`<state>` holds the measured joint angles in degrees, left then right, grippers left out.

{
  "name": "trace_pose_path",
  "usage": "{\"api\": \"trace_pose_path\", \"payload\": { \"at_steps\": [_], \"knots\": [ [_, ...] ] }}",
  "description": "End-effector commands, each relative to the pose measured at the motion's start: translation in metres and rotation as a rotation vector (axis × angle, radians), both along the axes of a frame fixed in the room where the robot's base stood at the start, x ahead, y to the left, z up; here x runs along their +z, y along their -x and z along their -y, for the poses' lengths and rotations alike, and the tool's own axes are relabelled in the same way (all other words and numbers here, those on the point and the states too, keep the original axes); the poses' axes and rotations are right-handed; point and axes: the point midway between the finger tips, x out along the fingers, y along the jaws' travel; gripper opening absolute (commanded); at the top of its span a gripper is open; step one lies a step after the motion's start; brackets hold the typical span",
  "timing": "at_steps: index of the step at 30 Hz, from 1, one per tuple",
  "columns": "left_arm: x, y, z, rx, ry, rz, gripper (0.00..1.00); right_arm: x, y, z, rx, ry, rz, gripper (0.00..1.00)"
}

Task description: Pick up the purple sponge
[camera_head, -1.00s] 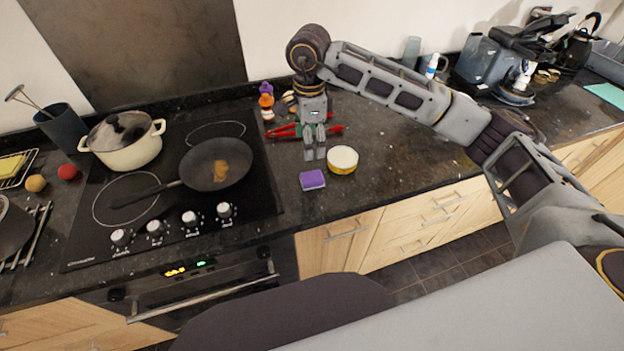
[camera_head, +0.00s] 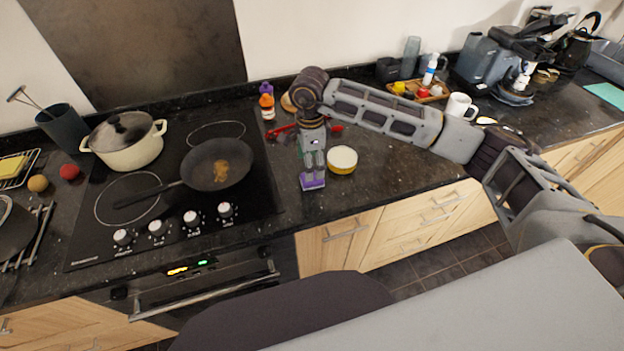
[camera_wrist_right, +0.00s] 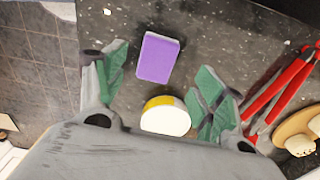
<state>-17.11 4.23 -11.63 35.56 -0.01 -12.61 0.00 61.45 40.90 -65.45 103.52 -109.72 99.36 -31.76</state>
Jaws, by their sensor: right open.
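The purple sponge (camera_head: 312,181) lies on the dark counter near its front edge, right of the hob. In the right wrist view the sponge (camera_wrist_right: 158,58) lies flat between and beyond the spread fingers, apart from both. My right gripper (camera_head: 313,171) is open above the sponge and covers part of it in the head view. Its green-padded fingers (camera_wrist_right: 163,88) show wide apart and empty in the wrist view. My left gripper is not in view.
A white and yellow round tub (camera_head: 342,160) stands close beside my right gripper. Red-handled tongs (camera_head: 281,132) lie behind it. The hob with a frying pan (camera_head: 215,165) is on the left. Counter right of the tub is clear.

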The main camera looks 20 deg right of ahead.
Motion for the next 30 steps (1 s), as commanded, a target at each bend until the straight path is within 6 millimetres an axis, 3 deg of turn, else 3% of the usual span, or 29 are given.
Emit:
{"api": "trace_pose_path", "payload": {
  "at_steps": [8, 21, 30],
  "knots": [
    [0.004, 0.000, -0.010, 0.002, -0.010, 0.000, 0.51, -0.010, 0.002, 0.001, -0.001, 0.000, -0.004, 0.70],
    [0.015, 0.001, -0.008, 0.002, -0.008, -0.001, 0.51, -0.049, 0.004, 0.004, 0.000, 0.000, -0.002, 0.70],
    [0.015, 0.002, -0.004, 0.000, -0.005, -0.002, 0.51, -0.052, 0.004, 0.004, 0.000, 0.000, 0.000, 0.70]
  ]
}}
